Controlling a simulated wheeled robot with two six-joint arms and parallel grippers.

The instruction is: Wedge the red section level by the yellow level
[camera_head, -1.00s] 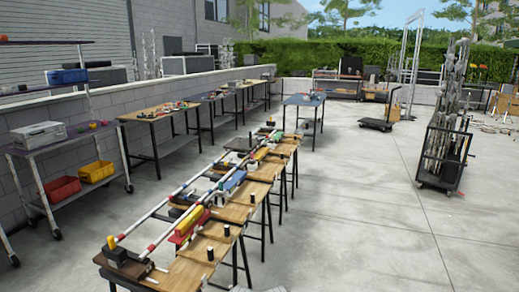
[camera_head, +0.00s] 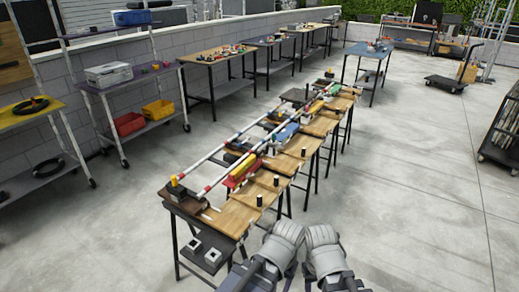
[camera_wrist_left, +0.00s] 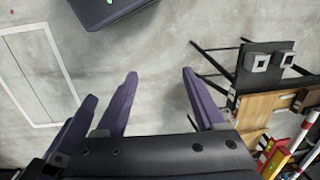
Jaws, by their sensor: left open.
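A long row of wooden-topped tables (camera_head: 238,217) carries two red-and-white striped rails (camera_head: 210,185). Near its close end lies a red piece (camera_head: 238,178) with a yellow bar-like level (camera_head: 244,165) along it; I cannot tell whether they touch. Red (camera_wrist_left: 274,160) and yellow (camera_wrist_left: 267,148) parts also show at the lower right of the left wrist view. My left gripper (camera_wrist_left: 159,73) is open and empty over bare concrete, apart from the table. Both my arms show at the bottom of the head view, but their fingers do not; the right gripper is out of view.
A dark lower shelf (camera_head: 205,250) with two grey square blocks sits at the near table end. A wheeled rack with red (camera_head: 129,124) and yellow (camera_head: 158,108) bins stands at left. Workbenches (camera_head: 218,64) line the wall.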

